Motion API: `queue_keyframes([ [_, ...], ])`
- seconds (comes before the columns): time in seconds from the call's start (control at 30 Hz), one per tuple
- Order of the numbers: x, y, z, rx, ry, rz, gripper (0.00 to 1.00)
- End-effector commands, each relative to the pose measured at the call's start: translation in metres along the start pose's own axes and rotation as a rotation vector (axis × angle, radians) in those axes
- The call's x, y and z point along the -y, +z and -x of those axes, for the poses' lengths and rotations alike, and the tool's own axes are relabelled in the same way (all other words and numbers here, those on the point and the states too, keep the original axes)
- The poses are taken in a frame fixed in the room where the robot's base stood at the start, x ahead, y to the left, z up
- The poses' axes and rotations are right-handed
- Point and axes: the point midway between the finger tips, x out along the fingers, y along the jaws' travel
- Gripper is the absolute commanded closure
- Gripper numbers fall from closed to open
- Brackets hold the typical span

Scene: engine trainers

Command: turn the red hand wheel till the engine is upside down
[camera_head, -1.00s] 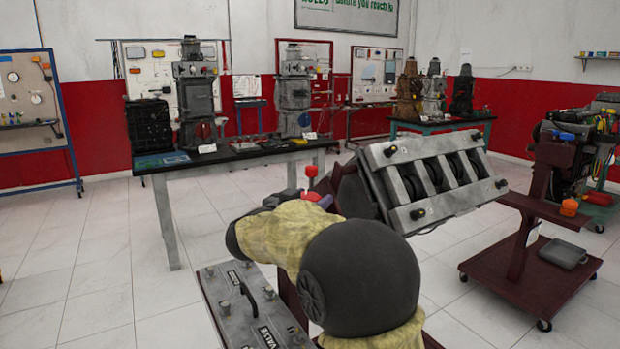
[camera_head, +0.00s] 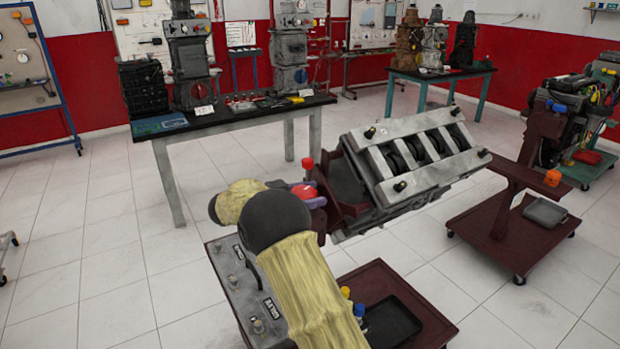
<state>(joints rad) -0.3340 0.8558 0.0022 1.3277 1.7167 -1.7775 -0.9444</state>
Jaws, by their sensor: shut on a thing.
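The grey engine block (camera_head: 420,160) is clamped on a dark red stand in the middle of the view. It sits tilted, with its open row of cylinders facing up and toward me. The red hand wheel (camera_head: 302,191) is at the left end of the engine mount, mostly hidden by my arm and gripper; a red knob (camera_head: 307,163) stands up beside it. My gripper (camera_head: 309,192) is at the wheel, its purplish fingers shut on it. The exact place of the grip on the rim is hard to see.
The stand's dark red base with a black tray (camera_head: 390,322) is in front. A black-topped table (camera_head: 235,112) is behind; open floor lies between.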

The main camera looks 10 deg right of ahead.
Motion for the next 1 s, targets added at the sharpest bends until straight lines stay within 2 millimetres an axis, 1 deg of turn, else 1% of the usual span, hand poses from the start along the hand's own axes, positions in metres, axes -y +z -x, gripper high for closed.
queue_keyframes([
  [0.03,0.0019,-0.0105,0.0006,-0.005,0.033,-0.005,0.64],
  [0.2,-0.0003,-0.0090,0.0005,-0.005,0.154,-0.007,0.64],
  [0.5,-0.0032,-0.0097,-0.0002,-0.005,0.314,-0.003,0.64],
  [0.7,-0.0046,-0.0083,-0.0001,-0.004,0.376,-0.004,0.64],
  [1.0,-0.0049,-0.0059,0.0013,-0.003,0.400,-0.008,0.64],
])
